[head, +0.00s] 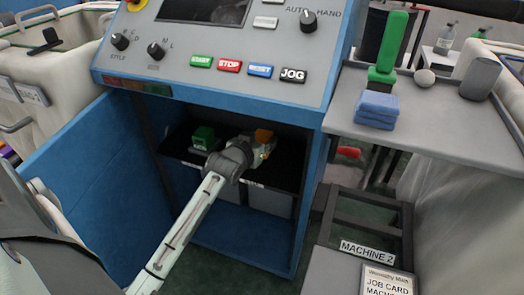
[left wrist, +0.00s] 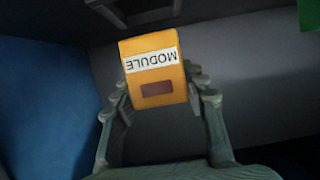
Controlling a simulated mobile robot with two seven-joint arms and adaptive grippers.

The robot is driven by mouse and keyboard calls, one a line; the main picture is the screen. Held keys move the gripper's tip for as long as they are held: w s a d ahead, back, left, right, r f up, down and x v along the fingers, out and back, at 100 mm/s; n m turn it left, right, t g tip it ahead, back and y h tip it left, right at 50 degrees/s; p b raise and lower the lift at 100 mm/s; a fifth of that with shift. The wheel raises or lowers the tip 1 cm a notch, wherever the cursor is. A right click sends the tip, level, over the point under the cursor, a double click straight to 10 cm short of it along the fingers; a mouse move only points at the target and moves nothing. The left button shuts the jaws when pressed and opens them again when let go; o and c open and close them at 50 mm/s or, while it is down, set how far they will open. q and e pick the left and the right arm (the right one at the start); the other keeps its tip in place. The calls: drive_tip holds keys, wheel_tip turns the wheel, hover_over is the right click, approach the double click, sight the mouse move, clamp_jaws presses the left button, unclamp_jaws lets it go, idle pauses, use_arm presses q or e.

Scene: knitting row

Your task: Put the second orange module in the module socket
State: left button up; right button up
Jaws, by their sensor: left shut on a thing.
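The orange module (left wrist: 155,72) is held between the fingers of my left gripper (left wrist: 158,95) in the left wrist view. Its white MODULE label appears upside down, above a dark window. In the head view my left gripper (head: 262,152) is inside the open cabinet, over the dark shelf, with the orange module (head: 264,134) at its far end. I cannot make out the module socket for certain. My right gripper is not in view.
A green block (head: 203,138) stands on the cabinet shelf (head: 180,158) left of my gripper. The blue cabinet door (head: 75,165) is open at the left. The control panel (head: 215,50) overhangs the opening. A grey side table (head: 425,120) with blue folded cloths (head: 377,110) stands at the right.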

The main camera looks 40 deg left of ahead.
use_arm(q)
wheel_tip(320, 180, down, 4)
drive_tip(key=shift+r, duration=0.15)
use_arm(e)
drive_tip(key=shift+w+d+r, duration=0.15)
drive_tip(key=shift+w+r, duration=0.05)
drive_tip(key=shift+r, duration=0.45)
use_arm(q)
drive_tip(key=shift+f, duration=0.25)
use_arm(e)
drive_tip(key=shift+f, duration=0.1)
use_arm(q)
drive_tip(key=o, duration=1.2)
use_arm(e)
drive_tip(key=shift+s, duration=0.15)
